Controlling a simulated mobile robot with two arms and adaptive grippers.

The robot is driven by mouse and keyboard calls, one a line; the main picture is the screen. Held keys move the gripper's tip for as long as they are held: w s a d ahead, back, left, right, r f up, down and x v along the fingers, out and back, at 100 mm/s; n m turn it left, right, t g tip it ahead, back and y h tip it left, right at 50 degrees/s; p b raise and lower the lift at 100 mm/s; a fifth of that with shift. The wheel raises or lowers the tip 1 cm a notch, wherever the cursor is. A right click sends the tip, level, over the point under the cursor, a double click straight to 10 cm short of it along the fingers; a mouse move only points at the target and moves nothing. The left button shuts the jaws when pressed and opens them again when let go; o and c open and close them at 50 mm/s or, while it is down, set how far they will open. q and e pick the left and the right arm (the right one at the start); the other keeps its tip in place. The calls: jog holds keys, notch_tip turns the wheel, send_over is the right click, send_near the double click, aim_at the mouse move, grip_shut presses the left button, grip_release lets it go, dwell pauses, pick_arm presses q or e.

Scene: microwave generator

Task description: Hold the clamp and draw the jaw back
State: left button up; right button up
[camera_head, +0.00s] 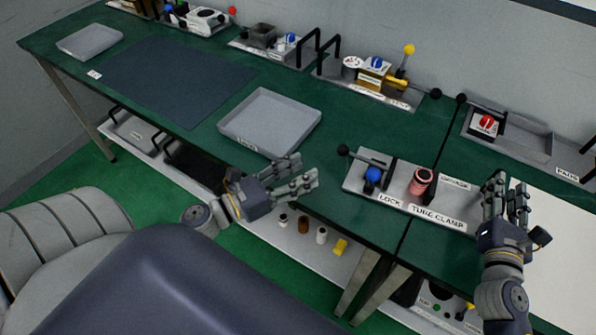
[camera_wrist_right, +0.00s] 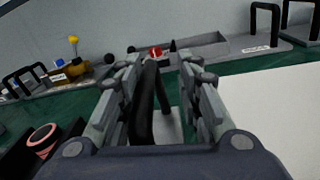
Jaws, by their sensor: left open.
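The tube clamp (camera_head: 415,209) is a light plate at the front table edge, labelled LOCK and TUBE CLAMP. It carries a blue knob (camera_head: 373,175), a lever with a black ball (camera_head: 343,150), dark upright plates and a pink tube (camera_head: 421,182), which also shows in the right wrist view (camera_wrist_right: 42,138). My right gripper (camera_head: 507,184) is over the clamp's right end. In the right wrist view a black handle (camera_wrist_right: 146,105) stands between its parted fingers, nearer the left one; contact is unclear. My left gripper (camera_head: 307,172) is open and empty, left of the clamp.
A grey tray (camera_head: 268,120) lies left of the clamp. A white sheet (camera_head: 560,235) covers the table at right. Behind stand a device with a yellow lever (camera_head: 397,82) and a tray unit with a red knob (camera_head: 487,122). Green table between is clear.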

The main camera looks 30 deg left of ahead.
jog(key=shift+s+a+f, duration=0.1)
jog(key=shift+a+f, duration=0.15)
jog(key=shift+f, duration=0.05)
pick_arm(q)
jog(key=shift+w+a+f, duration=0.1)
jog(key=shift+a, duration=0.1)
pick_arm(e)
jog(key=shift+a+r, duration=0.1)
pick_arm(q)
jog(key=shift+d, duration=0.1)
pick_arm(e)
jog(key=shift+s, duration=0.45)
jog(key=s, duration=0.3)
jog(key=s+d, duration=0.1)
jog(key=s, duration=0.6)
jog(key=shift+s+d, duration=0.35)
